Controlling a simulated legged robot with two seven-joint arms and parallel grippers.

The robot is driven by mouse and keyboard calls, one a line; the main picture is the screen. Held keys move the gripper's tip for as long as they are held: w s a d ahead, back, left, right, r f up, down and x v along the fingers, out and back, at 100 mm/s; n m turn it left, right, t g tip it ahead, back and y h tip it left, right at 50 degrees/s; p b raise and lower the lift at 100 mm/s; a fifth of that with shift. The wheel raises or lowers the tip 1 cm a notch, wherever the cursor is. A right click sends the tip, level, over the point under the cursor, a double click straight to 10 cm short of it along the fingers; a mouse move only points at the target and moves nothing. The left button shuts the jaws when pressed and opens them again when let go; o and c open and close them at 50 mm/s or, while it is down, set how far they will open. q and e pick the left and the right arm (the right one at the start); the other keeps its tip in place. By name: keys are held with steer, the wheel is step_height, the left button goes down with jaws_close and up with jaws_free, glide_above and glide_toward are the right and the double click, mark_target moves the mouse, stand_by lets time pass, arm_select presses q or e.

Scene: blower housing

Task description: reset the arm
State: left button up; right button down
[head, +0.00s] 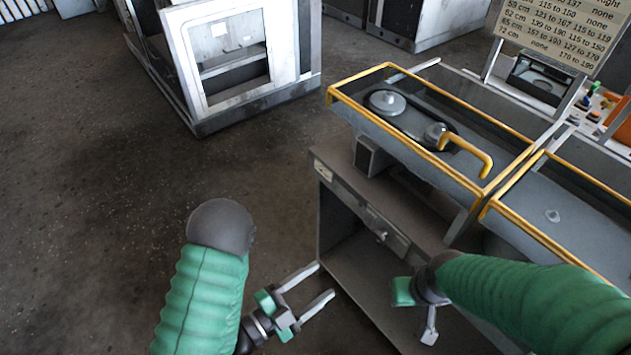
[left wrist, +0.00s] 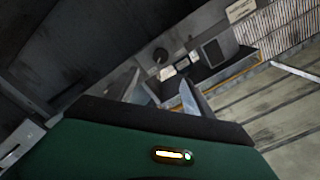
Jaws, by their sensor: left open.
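My left gripper (head: 318,286) hangs at the lower middle of the head view, left of the grey workbench. Its two fingers are spread apart with nothing between them. My right arm comes in from the lower right, and its gripper (head: 429,327) shows in front of the bench's open lower part. I cannot make out both of its fingers, so its opening is unclear. In the left wrist view a fingertip of the left gripper (left wrist: 188,98) shows past the dark green wrist body.
The workbench (head: 345,180) carries a yellow-edged tray (head: 465,115) with a belt on two pulleys (head: 389,103) and a yellow handle (head: 470,150). A sign (head: 565,25) stands behind. A white-framed cabinet (head: 187,60) stands at the upper left. The floor (head: 90,200) on the left is clear.

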arm_select(q)
steer(key=w+a+r+n+g+y+p, duration=0.1)
steer(key=w+a+n+y+p, duration=0.2)
steer(key=w+a+n+y, duration=0.25)
steer(key=w+a+r+n+g+y+p, duration=0.2)
steer(key=a+n+y+p, duration=0.1)
steer(key=a+n+y, duration=0.4)
steer(key=s+a+r+n+g+y+p, duration=0.1)
steer(key=s+a+r+n+g+p, duration=0.2)
steer(key=s, duration=0.8)
steer(key=a+r+n+g, duration=0.2)
steer(key=a+r+n, duration=0.1)
steer(key=a+n, duration=0.1)
steer(key=shift+a+r+y, duration=0.15)
steer(key=shift+r+y, duration=0.2)
steer(key=shift+r, duration=0.05)
arm_select(e)
steer(key=w+v, duration=0.2)
steer(key=v, duration=0.7)
steer(key=shift+r, duration=0.15)
steer(key=c, duration=2.2)
jaws_free()
